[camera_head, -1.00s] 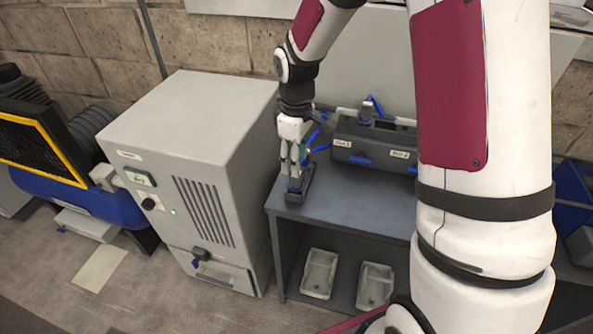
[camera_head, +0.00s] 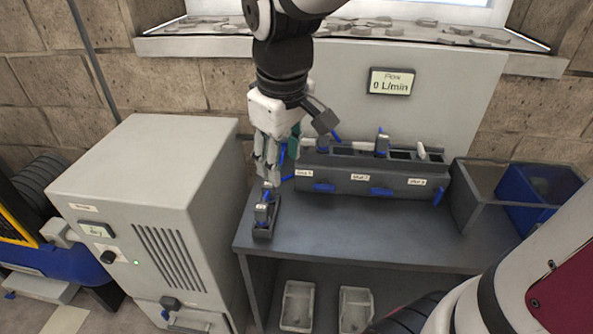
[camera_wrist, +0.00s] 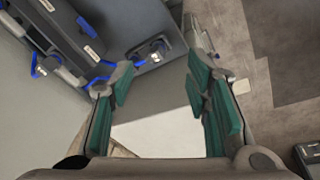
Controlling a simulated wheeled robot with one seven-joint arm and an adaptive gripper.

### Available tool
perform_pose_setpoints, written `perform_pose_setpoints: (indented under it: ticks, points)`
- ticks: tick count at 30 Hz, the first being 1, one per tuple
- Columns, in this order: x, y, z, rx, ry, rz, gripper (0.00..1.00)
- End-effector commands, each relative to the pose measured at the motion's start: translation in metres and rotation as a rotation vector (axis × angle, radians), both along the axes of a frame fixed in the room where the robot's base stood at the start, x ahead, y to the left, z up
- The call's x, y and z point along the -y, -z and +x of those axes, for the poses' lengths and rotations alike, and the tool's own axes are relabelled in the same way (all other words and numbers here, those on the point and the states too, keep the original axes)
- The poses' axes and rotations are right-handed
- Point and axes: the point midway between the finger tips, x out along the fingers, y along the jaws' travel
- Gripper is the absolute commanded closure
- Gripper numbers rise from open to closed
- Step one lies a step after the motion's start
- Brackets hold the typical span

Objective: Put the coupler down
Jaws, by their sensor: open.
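The coupler (camera_head: 262,212), a small light metal piece with blue parts, sits upright in a small dark holder (camera_head: 263,231) at the left front corner of the grey bench. It also shows in the wrist view (camera_wrist: 155,56), beyond my fingertips and apart from them. My gripper (camera_head: 268,178) is above the holder, pointing down, with its fingers spread and nothing between them. In the wrist view, its green-padded fingers (camera_wrist: 160,72) are wide apart.
A dark block with labelled slots (camera_head: 365,180) and blue levers stands behind, right of the gripper. A grey cabinet (camera_head: 160,190) is close on the left. A blue bin (camera_head: 525,195) is at the right. The bench front (camera_head: 370,230) is clear.

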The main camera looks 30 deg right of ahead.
Motion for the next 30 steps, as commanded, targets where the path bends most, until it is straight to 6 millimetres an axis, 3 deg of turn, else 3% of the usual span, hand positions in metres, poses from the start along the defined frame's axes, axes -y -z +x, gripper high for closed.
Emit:
perform_pose_setpoints:
  ticks: [6,13,18,30]
  points:
    - [0.0,-0.025,-0.07,0.118,0.185,0.058,0.56]
    - [-0.001,-0.026,-0.119,0.196,0.325,0.136,0.56]
    - [-0.001,-0.024,-0.131,0.213,0.363,0.161,0.56]
    - [-0.001,-0.024,-0.132,0.214,0.366,0.162,0.56]
